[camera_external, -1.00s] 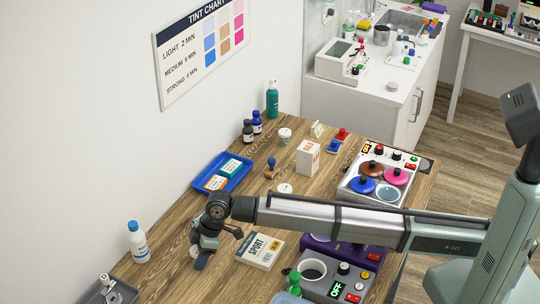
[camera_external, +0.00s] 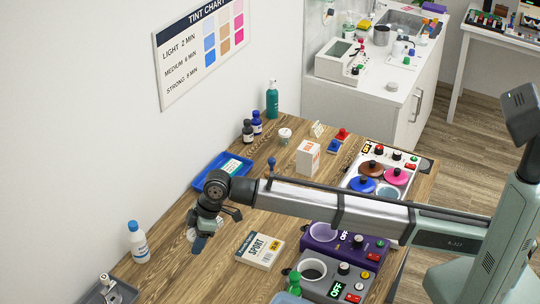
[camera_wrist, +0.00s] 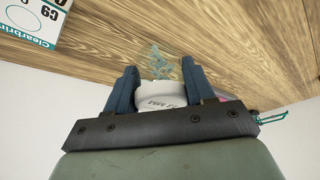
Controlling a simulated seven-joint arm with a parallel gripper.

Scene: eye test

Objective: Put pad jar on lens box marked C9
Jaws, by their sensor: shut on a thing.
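My gripper (camera_wrist: 160,78) is shut on a white jar (camera_wrist: 160,97) with dark lettering, held between its two blue fingers. In the external view my gripper (camera_external: 199,243) is over the left part of the wooden table, with a bit of the white jar (camera_external: 191,234) beside the fingers. A white box marked C9 (camera_wrist: 28,18) with a teal band shows upside down at the upper left of the wrist view, cut off by the frame edge and apart from the jar. I cannot tell for sure which box it is in the external view.
A blue tray (camera_external: 204,178) with a teal-labelled box is behind my arm. A white bottle (camera_external: 138,241) stands at left. A white-and-orange box (camera_external: 308,157) and warmers (camera_external: 345,243) stand farther right.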

